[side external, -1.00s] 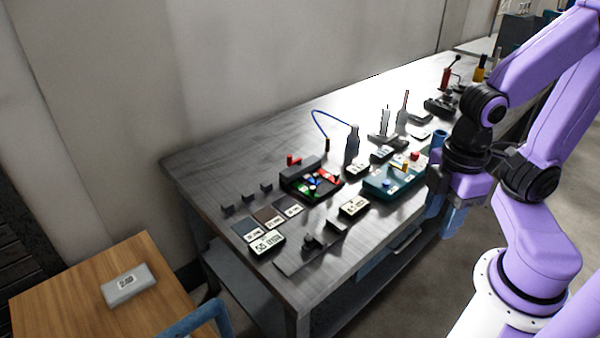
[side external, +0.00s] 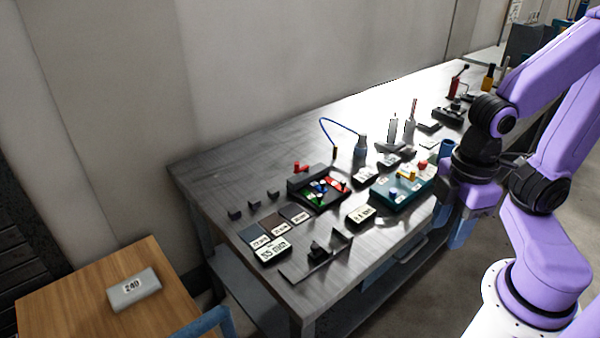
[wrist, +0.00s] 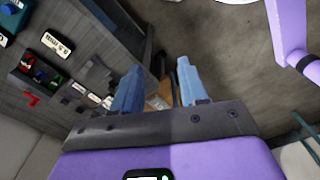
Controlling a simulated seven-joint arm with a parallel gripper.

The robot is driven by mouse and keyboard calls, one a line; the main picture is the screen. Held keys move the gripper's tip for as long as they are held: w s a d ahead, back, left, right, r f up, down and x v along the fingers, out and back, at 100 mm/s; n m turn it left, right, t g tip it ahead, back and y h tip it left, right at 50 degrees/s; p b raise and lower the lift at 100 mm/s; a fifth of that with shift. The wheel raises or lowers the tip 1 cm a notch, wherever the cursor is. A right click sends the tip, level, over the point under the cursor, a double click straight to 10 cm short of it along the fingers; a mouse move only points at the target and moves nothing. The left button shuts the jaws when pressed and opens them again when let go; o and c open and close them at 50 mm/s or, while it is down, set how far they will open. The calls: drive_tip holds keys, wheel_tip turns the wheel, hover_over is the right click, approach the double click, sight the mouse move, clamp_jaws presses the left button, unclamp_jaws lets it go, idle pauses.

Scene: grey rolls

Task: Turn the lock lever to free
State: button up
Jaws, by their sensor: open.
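No part is plainly marked as the lock lever, and I cannot tell which it is. A small dark fixture with an upright knob (side external: 318,252) stands at the table's near edge. A red handle (side external: 301,168) lies by the black tray, and it also shows in the wrist view (wrist: 31,99). A red upright piece with a black lever arm (side external: 455,85) stands at the far end. My gripper (side external: 456,222) is open, with blue fingers, beside the table's front edge, right of the teal box. In the wrist view my gripper (wrist: 158,82) has nothing between its fingertips.
The metal table (side external: 240,160) holds a black tray (side external: 298,184) of coloured parts, a teal box (side external: 388,198), a grey bottle (side external: 361,146) with a blue tube, and several label displays. A wooden side table (side external: 60,290) carries a grey block (side external: 134,289). The table's back left is clear.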

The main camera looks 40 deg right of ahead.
idle(0.4)
drive_tip(key=w+a+f+n+t+h, duration=0.2)
drive_tip(key=w+n+h, duration=0.1)
drive_tip(key=w, duration=0.8)
drive_tip(key=w+a+f+n+t+h, duration=0.15)
drive_tip(key=w+h, duration=0.25)
drive_tip(key=w, duration=0.8)
drive_tip(key=n+t+h, duration=0.4)
drive_tip(key=n+h, duration=0.1)
drive_tip(key=n, duration=0.3)
approach(297, 163)
drive_tip(key=x, duration=1)
drive_tip(key=shift+f, duration=0.1)
clamp_jaws()
